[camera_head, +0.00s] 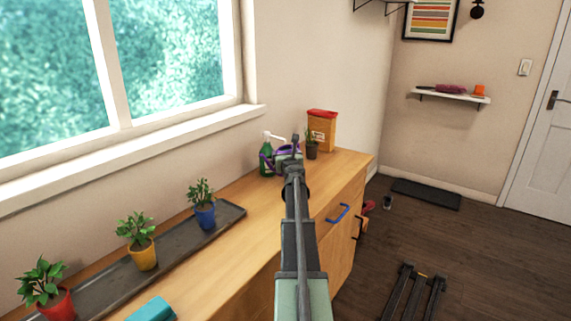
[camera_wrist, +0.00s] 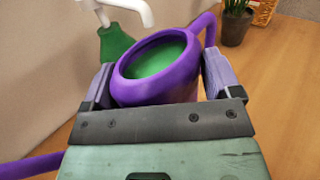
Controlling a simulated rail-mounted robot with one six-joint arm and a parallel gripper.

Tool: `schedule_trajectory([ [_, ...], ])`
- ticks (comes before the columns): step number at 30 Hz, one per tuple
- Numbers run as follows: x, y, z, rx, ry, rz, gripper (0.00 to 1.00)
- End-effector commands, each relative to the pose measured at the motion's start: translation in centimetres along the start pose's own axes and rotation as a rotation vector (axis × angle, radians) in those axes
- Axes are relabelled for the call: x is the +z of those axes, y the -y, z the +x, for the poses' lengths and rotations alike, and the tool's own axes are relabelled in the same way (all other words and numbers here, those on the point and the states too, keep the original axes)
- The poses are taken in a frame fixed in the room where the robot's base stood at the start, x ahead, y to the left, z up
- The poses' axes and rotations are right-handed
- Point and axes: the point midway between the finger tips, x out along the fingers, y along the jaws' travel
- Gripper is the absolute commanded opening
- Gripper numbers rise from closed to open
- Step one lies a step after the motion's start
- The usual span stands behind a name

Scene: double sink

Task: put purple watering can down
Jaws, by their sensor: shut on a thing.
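The purple watering can (camera_wrist: 160,72) is between the two fingers of my gripper (camera_wrist: 160,88) in the wrist view, and the gripper is shut on it. Its round opening shows a green inside. A purple spout or handle part rises at the right, and another purple part reaches to the lower left. In the head view my gripper (camera_head: 289,160) is over the far part of the wooden counter (camera_head: 255,215). The watering can shows there only as small purple bits, mostly hidden by my arm. I cannot tell whether its base touches the counter.
A green spray bottle (camera_head: 267,157) stands close on the left of the can. A small dark potted plant (camera_head: 312,148) and an orange box with red lid (camera_head: 322,130) stand beyond. A dark tray (camera_head: 105,285) holds potted plants nearer. Counter on the right is clear.

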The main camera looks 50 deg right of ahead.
Motion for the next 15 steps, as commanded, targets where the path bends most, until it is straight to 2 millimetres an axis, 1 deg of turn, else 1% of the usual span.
schedule_trajectory([
  [1, 0.0, 0.0, 0.9, 0.0, 0.0, 0.0, 0.44],
  [2, -0.3, 0.0, 1.4, 0.0, 0.0, 0.0, 0.44],
  [3, -2.0, 0.0, 1.0, 0.0, 0.0, 0.0, 0.44],
  [6, -3.9, 0.0, 0.9, 0.0, 0.0, 0.0, 0.44],
  [8, -4.0, 0.0, 0.9, 0.0, 0.0, 0.0, 0.44],
  [11, -3.5, 0.0, 0.9, 0.0, 0.0, 0.0, 0.44],
  [15, -3.6, 0.0, 0.9, 0.0, 0.0, 0.0, 0.44],
])
